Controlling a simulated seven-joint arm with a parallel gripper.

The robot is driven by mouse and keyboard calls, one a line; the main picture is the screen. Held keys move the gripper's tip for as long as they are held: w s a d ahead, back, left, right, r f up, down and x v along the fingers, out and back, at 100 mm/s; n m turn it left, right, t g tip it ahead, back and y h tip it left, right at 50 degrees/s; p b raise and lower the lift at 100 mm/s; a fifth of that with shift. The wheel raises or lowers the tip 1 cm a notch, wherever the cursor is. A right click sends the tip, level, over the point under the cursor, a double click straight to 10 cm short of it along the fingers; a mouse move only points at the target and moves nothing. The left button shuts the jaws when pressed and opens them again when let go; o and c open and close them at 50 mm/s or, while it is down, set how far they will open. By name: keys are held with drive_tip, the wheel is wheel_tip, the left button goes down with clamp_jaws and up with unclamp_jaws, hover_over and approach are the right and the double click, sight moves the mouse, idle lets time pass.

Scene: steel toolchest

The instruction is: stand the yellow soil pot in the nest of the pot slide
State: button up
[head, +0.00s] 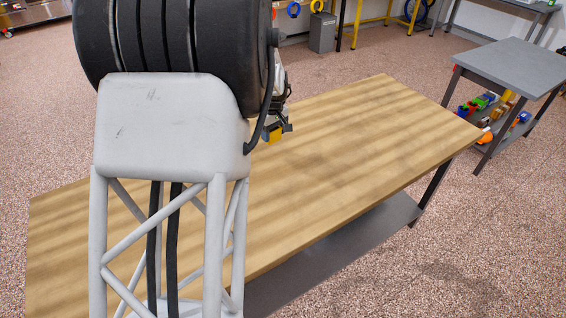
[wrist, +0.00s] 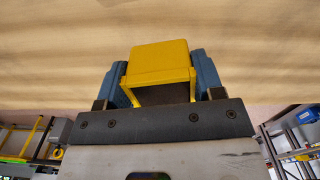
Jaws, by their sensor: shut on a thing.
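The yellow soil pot (wrist: 158,62) is held between the two blue fingers of my gripper (wrist: 160,78) in the wrist view. It looks boxy, with a flat yellow face and a dark recess on the side towards the palm. In the head view a small part of the yellow pot (head: 273,135) shows beside my dark gripper (head: 279,129), over the wooden table. My arm hides much of this area. The gap between pot and tabletop cannot be judged. The pot slide and its nest do not show in either view.
The wooden tabletop (head: 350,150) is bare on its visible right part. A grey side table (head: 515,68) stands at the right, with several coloured items on its lower shelf. A grey bin (head: 322,32) and yellow frames stand behind.

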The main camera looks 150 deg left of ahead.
drive_tip(key=w+d+r+m, duration=0.1)
drive_tip(key=w+d, duration=0.4)
drive_tip(key=w, duration=0.4)
drive_tip(key=shift+r+m, duration=0.15)
drive_tip(key=shift+m, duration=0.15)
drive_tip(key=shift+w, duration=0.1)
idle(0.4)
drive_tip(key=shift+f, duration=2)
drive_tip(key=shift+f, duration=2)
drive_tip(key=shift+f, duration=0.15)
drive_tip(key=o, duration=1)
